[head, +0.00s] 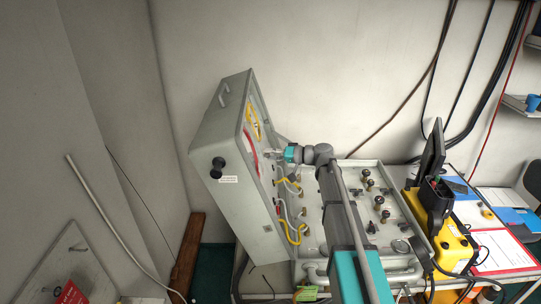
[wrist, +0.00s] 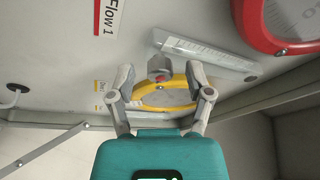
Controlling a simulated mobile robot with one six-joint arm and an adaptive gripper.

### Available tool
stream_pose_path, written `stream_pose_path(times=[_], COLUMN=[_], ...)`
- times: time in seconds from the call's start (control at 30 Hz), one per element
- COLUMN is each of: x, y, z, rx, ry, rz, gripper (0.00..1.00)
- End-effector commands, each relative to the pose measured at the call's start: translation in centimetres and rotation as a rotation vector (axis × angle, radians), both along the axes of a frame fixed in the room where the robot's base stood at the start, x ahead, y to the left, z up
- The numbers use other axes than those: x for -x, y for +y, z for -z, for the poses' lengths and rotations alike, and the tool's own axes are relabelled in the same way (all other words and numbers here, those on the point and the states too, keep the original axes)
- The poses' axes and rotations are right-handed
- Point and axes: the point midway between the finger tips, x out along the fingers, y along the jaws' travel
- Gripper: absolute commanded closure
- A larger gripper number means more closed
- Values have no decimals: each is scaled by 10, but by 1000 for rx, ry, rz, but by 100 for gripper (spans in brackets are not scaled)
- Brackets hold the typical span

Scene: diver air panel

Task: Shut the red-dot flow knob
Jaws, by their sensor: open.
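The red-dot flow knob (wrist: 160,66) is a small grey knob with a red dot on its face, on the panel in the wrist view. My gripper (wrist: 159,73) is open, with one finger on each side of the knob and gaps showing between. Whether the fingertips reach to the knob's depth I cannot tell. In the head view my gripper (head: 277,154) is at the face of the grey panel cabinet (head: 228,190); the knob cannot be made out there.
A "Flow 1" label (wrist: 108,15) and a clear strip (wrist: 208,52) are nearby. Yellow hoses (head: 292,235) hang below my gripper.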

Motion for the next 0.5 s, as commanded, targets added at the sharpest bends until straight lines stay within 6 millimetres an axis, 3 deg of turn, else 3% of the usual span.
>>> stream_pose_path(times=[0.5], x=[0], y=[0], z=[2], rx=[2], ry=[-100], rz=[-34], gripper=[34])
